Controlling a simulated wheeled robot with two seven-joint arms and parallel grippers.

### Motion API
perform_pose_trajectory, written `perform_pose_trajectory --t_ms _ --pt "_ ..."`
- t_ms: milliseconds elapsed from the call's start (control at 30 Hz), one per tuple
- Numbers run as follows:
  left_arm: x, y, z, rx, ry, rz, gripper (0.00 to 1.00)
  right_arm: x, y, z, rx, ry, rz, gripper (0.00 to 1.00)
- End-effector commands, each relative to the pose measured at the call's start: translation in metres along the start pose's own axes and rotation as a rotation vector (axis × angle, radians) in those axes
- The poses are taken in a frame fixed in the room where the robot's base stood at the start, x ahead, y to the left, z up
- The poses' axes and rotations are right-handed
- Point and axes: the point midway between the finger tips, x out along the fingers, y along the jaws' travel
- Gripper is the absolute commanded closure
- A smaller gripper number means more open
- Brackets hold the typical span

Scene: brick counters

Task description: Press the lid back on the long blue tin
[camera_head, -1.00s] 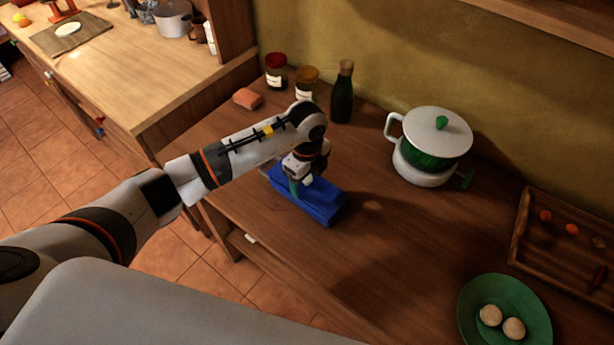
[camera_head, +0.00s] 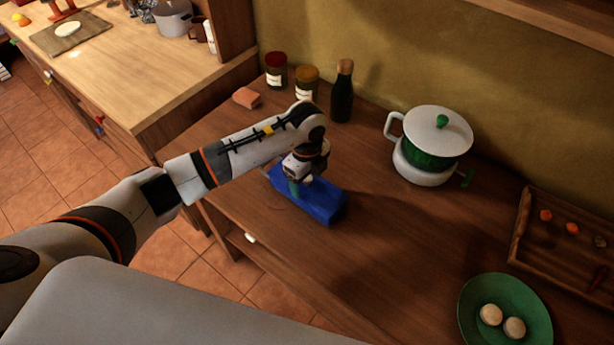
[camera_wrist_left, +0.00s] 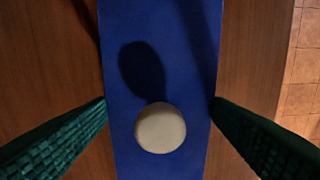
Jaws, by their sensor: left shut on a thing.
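The long blue tin (camera_head: 326,214) lies on the brown counter in the head view, with its blue lid (camera_head: 322,198) on top. In the left wrist view the lid (camera_wrist_left: 150,25) runs lengthwise through the picture and has a round cream knob (camera_wrist_left: 160,128). My left gripper (camera_head: 297,187) is over the tin's far-left half. Its green fingers (camera_wrist_left: 160,103) lie against both long edges of the lid, shut on it. The lid looks level and in line with the tin. The arm and gripper hide part of it, and the seam cannot be made out. My right gripper is out of view.
Behind the tin stand two jars (camera_head: 306,84) and a dark bottle (camera_head: 343,92); a pinkish block (camera_head: 246,97) lies to their left. Counter right of the tin is clear.

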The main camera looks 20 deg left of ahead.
Motion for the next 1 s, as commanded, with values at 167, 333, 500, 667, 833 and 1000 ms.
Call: perform_pose_trajectory --t_ms 167,333,500,667,833,1000 --pt "-0.0003 0.0001 -0.0002 0.000 0.000 0.000 0.49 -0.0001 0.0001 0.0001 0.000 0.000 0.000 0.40" --pt "-0.0002 0.0001 -0.0002 0.000 0.000 0.000 0.49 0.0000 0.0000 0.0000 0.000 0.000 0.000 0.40" --pt "0.0018 0.0001 -0.0003 0.000 0.000 0.000 0.49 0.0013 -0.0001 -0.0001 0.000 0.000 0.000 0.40" --pt "0.0033 0.0002 -0.0003 0.000 0.000 0.000 0.49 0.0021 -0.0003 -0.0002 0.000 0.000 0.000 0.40" --pt "0.0031 0.0002 -0.0003 0.000 0.000 0.000 0.49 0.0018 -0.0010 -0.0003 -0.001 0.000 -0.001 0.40" --pt "0.0031 0.0002 -0.0002 0.000 0.000 0.000 0.23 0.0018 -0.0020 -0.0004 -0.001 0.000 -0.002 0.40"
